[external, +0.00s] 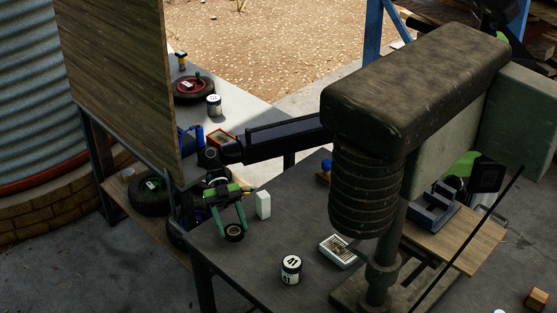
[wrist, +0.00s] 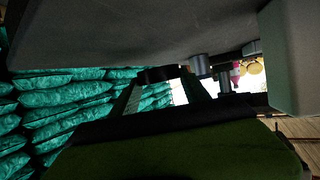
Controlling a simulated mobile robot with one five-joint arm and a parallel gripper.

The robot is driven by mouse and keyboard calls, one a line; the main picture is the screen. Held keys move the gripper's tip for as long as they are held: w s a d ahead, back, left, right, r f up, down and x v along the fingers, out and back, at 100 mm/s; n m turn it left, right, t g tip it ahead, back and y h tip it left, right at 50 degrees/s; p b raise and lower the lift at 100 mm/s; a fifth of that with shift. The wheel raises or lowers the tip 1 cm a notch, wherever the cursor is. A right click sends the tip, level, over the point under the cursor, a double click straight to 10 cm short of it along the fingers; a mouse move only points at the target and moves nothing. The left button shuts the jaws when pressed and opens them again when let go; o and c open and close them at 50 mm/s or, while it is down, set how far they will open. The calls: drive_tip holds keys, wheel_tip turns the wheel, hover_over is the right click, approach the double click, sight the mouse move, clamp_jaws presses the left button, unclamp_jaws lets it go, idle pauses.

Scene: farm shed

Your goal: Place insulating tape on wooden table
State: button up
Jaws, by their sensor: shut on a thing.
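A small dark roll of insulating tape (external: 234,233) hangs between the green fingertips of my gripper (external: 234,227) in the external view. My gripper is shut on it and points down, over the left part of a dark grey tabletop (external: 260,262). I cannot tell whether the roll touches the surface. In the wrist view, the roll is a dark shape (wrist: 158,74) between the fingers. A bare wooden top (external: 462,240) shows at the right, partly hidden by a dark machine. I cannot tell which surface is the wooden table.
A white block (external: 263,204) stands just right of my gripper. A jar marked 41 (external: 291,269) and a small white tray (external: 338,251) stand farther right. A large upright wooden board (external: 125,75) is at the left. The tabletop between the roll and the jar is clear.

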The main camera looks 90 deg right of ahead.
wheel_tip(320, 180, up, 7)
drive_tip(key=p, duration=0.5)
drive_tip(key=shift+r+p, duration=0.2)
drive_tip(key=shift+p, duration=0.2)
drive_tip(key=shift+f, duration=0.1)
